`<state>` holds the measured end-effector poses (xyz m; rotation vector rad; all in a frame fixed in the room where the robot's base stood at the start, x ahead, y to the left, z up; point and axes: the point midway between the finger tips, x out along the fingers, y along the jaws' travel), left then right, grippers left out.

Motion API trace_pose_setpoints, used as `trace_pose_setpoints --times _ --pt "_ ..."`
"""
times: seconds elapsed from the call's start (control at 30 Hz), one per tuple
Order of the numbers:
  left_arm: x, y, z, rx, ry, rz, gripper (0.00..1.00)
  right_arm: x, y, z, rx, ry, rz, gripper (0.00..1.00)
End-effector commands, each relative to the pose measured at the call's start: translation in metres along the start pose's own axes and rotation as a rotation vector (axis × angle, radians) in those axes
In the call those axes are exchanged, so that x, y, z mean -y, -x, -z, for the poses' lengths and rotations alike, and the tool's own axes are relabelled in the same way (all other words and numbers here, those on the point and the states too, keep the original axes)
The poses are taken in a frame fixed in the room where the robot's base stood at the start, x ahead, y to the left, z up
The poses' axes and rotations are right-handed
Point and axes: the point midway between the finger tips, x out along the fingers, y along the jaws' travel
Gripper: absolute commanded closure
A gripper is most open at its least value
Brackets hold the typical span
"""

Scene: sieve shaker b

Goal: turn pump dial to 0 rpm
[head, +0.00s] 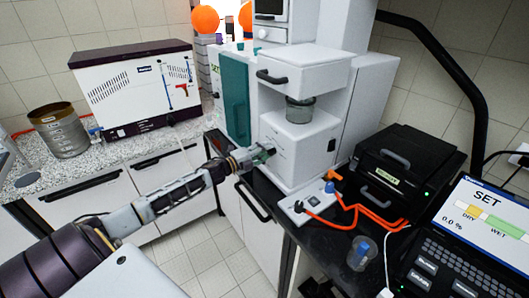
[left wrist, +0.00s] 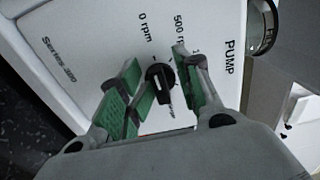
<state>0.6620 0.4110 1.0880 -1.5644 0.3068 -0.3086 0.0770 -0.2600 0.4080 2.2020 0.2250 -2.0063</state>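The pump dial (left wrist: 160,82) is a small black knob on the white pump face (left wrist: 95,45) in the left wrist view. A light pointer line shows on the knob, but I cannot tell surely which mark it points to. The printed "0 rpm" and "500 rpm" labels lie above the knob in that view. In the head view, my left gripper (head: 262,155) is at the front of the white pump unit (head: 300,145) and hides the dial. My right gripper is not in view.
A black counter carries a white socket box (head: 307,206) with orange cables, a black case (head: 405,165), a clear cup (head: 361,253) and a laptop-like moisture display (head: 485,215). A white machine (head: 135,85) and a metal sieve (head: 60,130) stand on the left counter.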

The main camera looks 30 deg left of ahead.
Motion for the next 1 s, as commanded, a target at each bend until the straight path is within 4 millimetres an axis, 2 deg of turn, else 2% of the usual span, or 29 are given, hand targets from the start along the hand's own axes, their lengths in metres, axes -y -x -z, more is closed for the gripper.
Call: trace_pose_setpoints --times 0.17,0.47,1.0 --pt "-0.002 0.000 0.001 -0.001 0.000 -0.002 0.65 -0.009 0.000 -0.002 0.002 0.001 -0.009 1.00" --pt "-0.004 0.006 0.001 -0.001 0.001 -0.005 0.65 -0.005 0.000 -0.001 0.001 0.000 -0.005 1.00" --pt "-0.003 0.036 0.001 -0.001 0.001 -0.004 0.65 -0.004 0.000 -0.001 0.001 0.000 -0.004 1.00"
